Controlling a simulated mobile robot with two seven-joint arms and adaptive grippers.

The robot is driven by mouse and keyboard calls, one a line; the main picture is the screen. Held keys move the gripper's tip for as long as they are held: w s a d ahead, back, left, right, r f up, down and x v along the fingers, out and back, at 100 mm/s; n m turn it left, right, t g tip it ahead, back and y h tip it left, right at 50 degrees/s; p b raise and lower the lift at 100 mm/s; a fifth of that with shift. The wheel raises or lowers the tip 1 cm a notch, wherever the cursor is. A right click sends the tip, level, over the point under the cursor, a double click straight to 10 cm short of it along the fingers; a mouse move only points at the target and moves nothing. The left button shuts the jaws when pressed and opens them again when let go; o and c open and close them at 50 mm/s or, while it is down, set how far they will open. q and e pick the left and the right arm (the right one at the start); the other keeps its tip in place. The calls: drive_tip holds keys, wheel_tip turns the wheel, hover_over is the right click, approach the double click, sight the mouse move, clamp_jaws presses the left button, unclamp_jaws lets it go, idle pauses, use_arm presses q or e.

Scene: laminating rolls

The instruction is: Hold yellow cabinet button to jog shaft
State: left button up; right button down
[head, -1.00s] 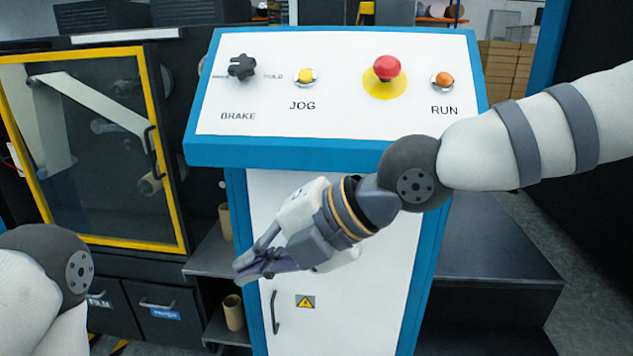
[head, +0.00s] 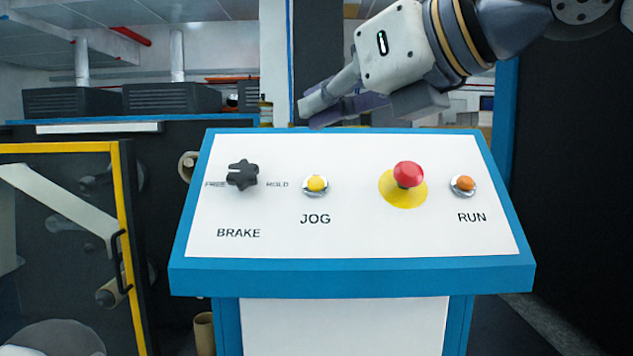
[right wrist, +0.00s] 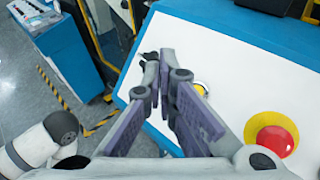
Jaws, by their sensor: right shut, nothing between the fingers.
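The yellow JOG button (head: 316,184) sits in a silver ring on the white sloping panel (head: 350,225) of the blue-edged cabinet. In the right wrist view the yellow button (right wrist: 199,88) is partly hidden behind a finger. My right gripper (head: 308,112) is shut and empty. In the head view it appears above the button, near the panel's top edge, apart from the button. It also shows in the right wrist view (right wrist: 160,65), its fingers over the panel. My left gripper is not in view.
A black star-shaped BRAKE knob (head: 242,174) stands left of the button. A red mushroom button (head: 408,174) on a yellow disc and an orange RUN button (head: 463,184) are to its right. A yellow-framed door (head: 128,230) with a black handle is at the left.

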drive_tip(key=w+f, duration=0.6)
drive_tip(key=shift+w+f, duration=0.1)
drive_tip(key=shift+f, duration=0.1)
idle(1.6)
drive_tip(key=shift+w+f, duration=0.25)
drive_tip(key=shift+w+f, duration=0.3)
drive_tip(key=shift+f, duration=0.05)
idle(1.4)
idle(2.0)
drive_tip(key=shift+s+r, duration=0.55)
drive_tip(key=shift+r, duration=0.05)
drive_tip(key=shift+s+r, duration=1.8)
